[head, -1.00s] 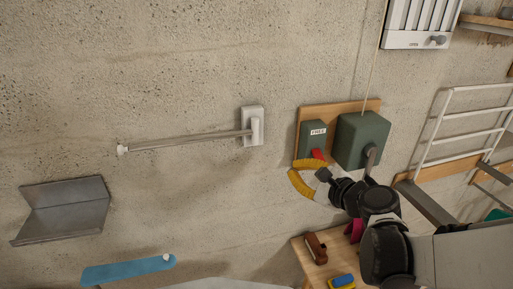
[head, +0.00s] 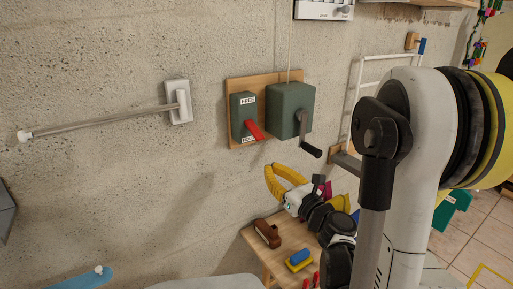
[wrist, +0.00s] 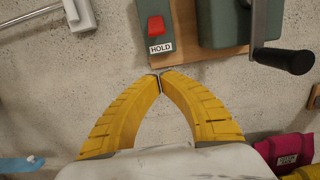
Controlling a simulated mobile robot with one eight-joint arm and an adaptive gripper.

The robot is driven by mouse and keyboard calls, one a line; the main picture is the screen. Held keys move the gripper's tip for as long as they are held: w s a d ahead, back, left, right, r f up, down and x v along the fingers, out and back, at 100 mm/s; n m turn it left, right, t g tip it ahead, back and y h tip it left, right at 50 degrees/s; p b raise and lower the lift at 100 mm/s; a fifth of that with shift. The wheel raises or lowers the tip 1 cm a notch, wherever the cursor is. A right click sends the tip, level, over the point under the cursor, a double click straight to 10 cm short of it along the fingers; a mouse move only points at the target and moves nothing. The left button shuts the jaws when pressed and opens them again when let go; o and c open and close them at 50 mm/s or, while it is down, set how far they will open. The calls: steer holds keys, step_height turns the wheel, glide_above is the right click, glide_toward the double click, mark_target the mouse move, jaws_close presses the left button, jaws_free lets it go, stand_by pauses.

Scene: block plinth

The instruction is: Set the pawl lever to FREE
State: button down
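The pawl lever (head: 254,130) is red and sticks out from a green box (head: 238,105) on a wooden backboard on the wall. A FREE label (head: 248,101) is at the box's top and a HOLD label (head: 248,140) at its bottom. The lever sits low, close to HOLD; it also shows just above HOLD in the wrist view (wrist: 157,26). My gripper (head: 270,172) has yellow fingers and is below the box, apart from the lever. In the wrist view its fingertips (wrist: 160,82) meet, with nothing visible between them.
A larger green box (head: 288,106) with a black-handled crank (head: 307,135) is right of the lever. A small wooden table (head: 268,257) with a brown object and a blue-yellow block stands below. A white wall bracket with a rod (head: 105,121) is at left.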

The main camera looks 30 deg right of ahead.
mark_target(254, 129)
steer(key=shift+w, duration=0.1)
steer(key=w+r, duration=0.1)
steer(key=w, duration=0.1)
steer(key=w+r, duration=0.1)
steer(key=w, duration=0.2)
steer(key=w+r+b, duration=0.1)
steer(key=w, duration=0.2)
steer(key=shift+w+a+r, duration=0.2)
steer(key=shift+r, duration=0.15)
steer(key=shift+s+r, duration=0.15)
steer(key=shift+r, duration=0.3)
steer(key=shift+r, duration=0.15)
